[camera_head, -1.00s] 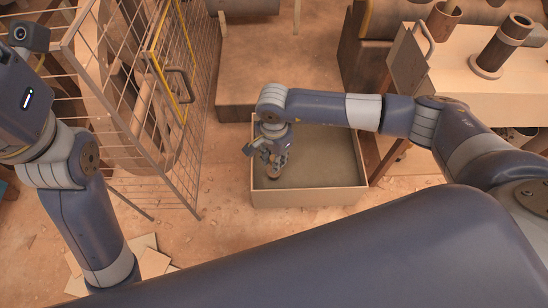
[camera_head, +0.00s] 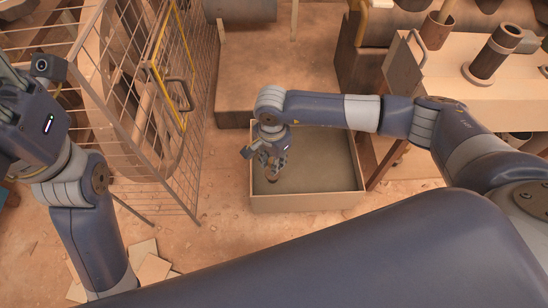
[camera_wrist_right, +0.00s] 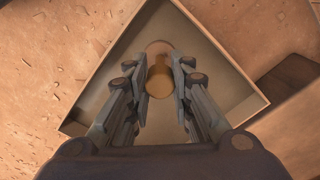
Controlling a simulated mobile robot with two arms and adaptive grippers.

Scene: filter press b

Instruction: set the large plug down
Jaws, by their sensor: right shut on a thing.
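The large plug (camera_wrist_right: 159,80) is a brown-orange round piece between the fingers of my right gripper (camera_wrist_right: 160,88) in the right wrist view. In the head view, my right gripper (camera_head: 272,171) points down inside the outline of an open-topped tan box (camera_head: 310,201), toward its left side. The plug's small brown end (camera_head: 272,179) shows at the fingertips. Whether the plug touches the box floor cannot be told. My left gripper (camera_head: 6,75) is at the left edge, partly cut off, far from the box; its fingertips are not clear.
A wire-mesh cage (camera_head: 150,120) with a yellow-edged door stands left of the box. A bench (camera_head: 455,80) with an upright brown cylinder (camera_head: 490,55) and a brown cup (camera_head: 436,30) is at the right. Flat tiles (camera_head: 152,268) lie on the floor at lower left.

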